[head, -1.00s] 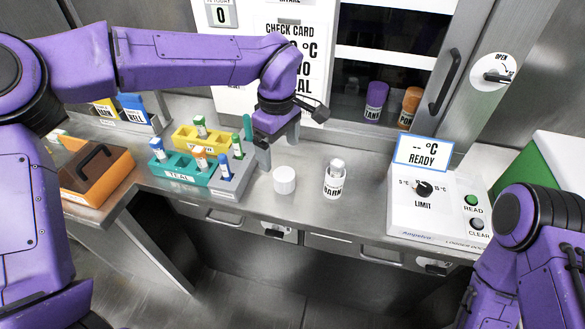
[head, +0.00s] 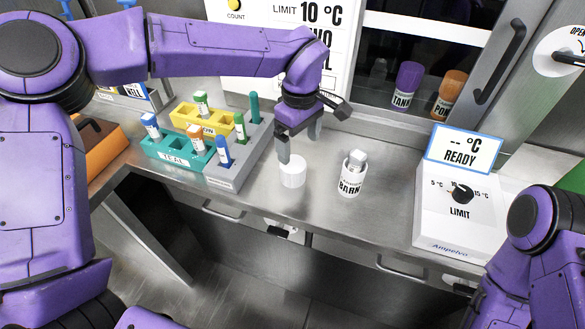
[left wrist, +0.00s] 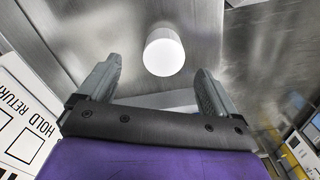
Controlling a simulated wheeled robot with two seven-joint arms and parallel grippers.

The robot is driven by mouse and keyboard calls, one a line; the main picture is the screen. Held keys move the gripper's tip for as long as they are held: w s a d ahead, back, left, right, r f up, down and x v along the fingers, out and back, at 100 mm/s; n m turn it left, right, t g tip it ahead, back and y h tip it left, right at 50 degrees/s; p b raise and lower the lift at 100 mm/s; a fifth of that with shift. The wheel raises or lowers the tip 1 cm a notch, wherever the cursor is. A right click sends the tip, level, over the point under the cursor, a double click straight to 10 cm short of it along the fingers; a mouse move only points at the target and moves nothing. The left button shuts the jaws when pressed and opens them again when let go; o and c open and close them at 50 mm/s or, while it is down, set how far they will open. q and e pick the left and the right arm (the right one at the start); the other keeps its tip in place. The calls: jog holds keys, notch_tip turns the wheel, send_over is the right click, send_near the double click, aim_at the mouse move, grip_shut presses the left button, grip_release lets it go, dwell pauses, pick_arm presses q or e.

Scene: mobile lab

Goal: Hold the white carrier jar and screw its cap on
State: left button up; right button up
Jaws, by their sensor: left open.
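The white carrier jar (head: 351,182), labelled BARN, stands upright and uncapped on the steel counter, with a pale-topped item (head: 357,158) standing in its mouth. The white round cap (head: 292,174) sits on the counter to the left of the jar, apart from it. My left gripper (head: 299,143) is open and empty just behind and above the cap. In the left wrist view the cap (left wrist: 164,52) lies ahead of the open left gripper (left wrist: 157,72), roughly between the lines of its fingers. My right arm shows at the lower right, but its gripper is out of view.
Left of the cap stand a grey rack (head: 231,178), a teal rack (head: 173,157) and a yellow rack (head: 186,117) with several tubes. A READY display unit (head: 458,225) stands right of the jar. Purple (head: 406,86) and orange jars (head: 449,93) sit behind glass. Counter around the jar is clear.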

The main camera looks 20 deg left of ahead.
aim_at(293, 164)
pick_arm(q)
notch_tip(293, 164, down, 4)
jog(key=shift+w+f, duration=0.15)
jog(key=shift+a+f, duration=0.1)
jog(key=f, duration=0.3)
jog(key=a+f, duration=0.1)
jog(key=shift+s+f, duration=0.3)
jog(key=shift+f, duration=0.4)
jog(key=c, duration=1)
